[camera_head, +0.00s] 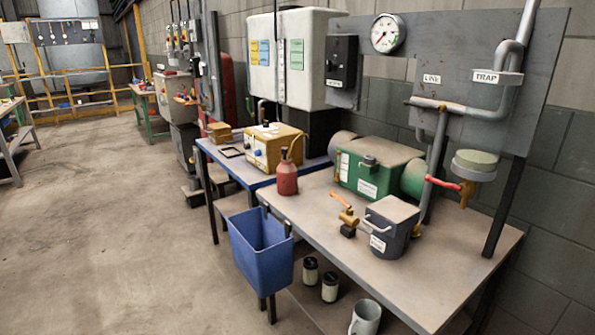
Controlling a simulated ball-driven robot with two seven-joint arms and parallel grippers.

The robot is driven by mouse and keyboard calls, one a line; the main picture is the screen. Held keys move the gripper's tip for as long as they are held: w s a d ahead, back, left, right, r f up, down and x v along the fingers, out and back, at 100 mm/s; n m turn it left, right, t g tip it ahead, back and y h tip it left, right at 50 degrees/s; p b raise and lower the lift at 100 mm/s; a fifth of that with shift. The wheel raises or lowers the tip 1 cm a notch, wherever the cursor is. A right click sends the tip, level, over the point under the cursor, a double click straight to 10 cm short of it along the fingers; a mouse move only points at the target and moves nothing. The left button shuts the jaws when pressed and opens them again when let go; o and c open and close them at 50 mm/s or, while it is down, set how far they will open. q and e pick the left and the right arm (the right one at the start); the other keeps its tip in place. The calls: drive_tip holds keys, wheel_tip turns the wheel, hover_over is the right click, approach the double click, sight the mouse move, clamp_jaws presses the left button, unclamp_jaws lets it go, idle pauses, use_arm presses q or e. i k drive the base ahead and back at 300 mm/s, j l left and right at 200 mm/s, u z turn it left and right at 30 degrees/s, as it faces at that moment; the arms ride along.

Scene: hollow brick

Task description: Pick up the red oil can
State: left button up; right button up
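The red oil can (287,179) stands upright on the left end of the near table (402,281), close to its edge with the blue table. It has a red body and a dark, narrow top with a thin spout. Nothing covers it. Neither of my grippers shows in the head view.
A blue bin (262,250) hangs at the table's front left. A green machine (377,168) stands behind the can to the right. A brass valve (348,218) and a grey lidded box (388,227) sit to the right. A yellow box (273,147) is behind. Open floor lies left.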

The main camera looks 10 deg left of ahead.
sight(286, 172)
drive_tip(key=i+j+z, duration=0.15)
drive_tip(key=i, duration=0.35)
drive_tip(key=i+j+z, duration=0.1)
drive_tip(key=i+j, duration=0.2)
drive_tip(key=i, duration=0.2)
drive_tip(key=i+j+z, duration=0.15)
drive_tip(key=i, duration=0.35)
drive_tip(key=i+j+z, duration=0.1)
drive_tip(key=i+j, duration=0.35)
